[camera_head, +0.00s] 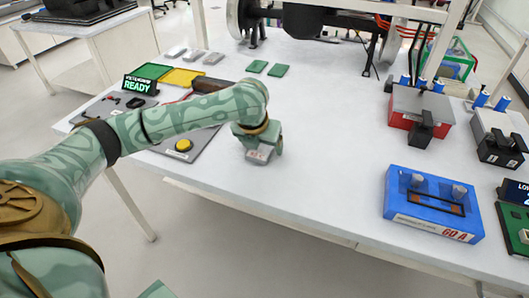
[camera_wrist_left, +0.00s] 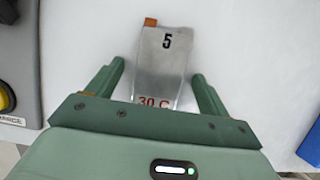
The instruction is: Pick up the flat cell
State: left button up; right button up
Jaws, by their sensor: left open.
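A flat silver cell with a copper-coloured tab, a black 5 and red "30 C" lettering shows in the left wrist view (camera_wrist_left: 163,52). In the head view the cell (camera_head: 259,156) is on the white table near its front edge, partly hidden by my left gripper (camera_head: 260,146). My left gripper is open, with one finger on each side of the cell in the left wrist view (camera_wrist_left: 158,70). A gap shows between each finger and the cell. My right gripper is not in view.
Green and yellow trays (camera_head: 183,78) and small flat pieces (camera_head: 278,70) lie farther back. A blue box (camera_head: 432,205) and a red-and-grey box (camera_head: 420,105) stand right. The table's middle is clear.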

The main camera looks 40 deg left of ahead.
pick_arm(q)
jog(key=shift+r, duration=0.15)
jog(key=c, duration=1.2)
jog(key=shift+o, duration=0.2)
